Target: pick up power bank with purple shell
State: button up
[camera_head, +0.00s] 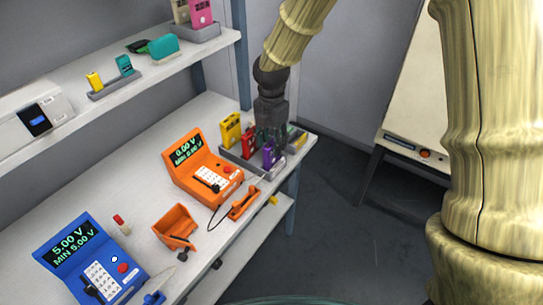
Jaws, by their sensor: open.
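The purple power bank (268,154) stands at the front of a grey tray (238,160) at the far right end of the white workbench. My gripper (268,138) points down from above, with its dark fingers at the purple power bank and partly in front of it. My gripper is open. I cannot tell whether the fingers touch the power bank or stand around it. A red power bank (248,142) and a yellow one (230,130) stand to its left in the same row.
An orange meter (200,170) sits left of the tray, with its orange probe (243,204) and an orange bin (175,226) nearby. A blue meter (90,262) is at the front left. A shelf (120,95) with small devices hangs over the bench.

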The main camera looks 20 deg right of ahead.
aim_at(272, 153)
jog(key=shift+w+d+f+p, duration=0.1)
jog(key=shift+f+p, duration=0.4)
jog(key=shift+f, duration=2.05)
jog(key=shift+c, duration=0.4)
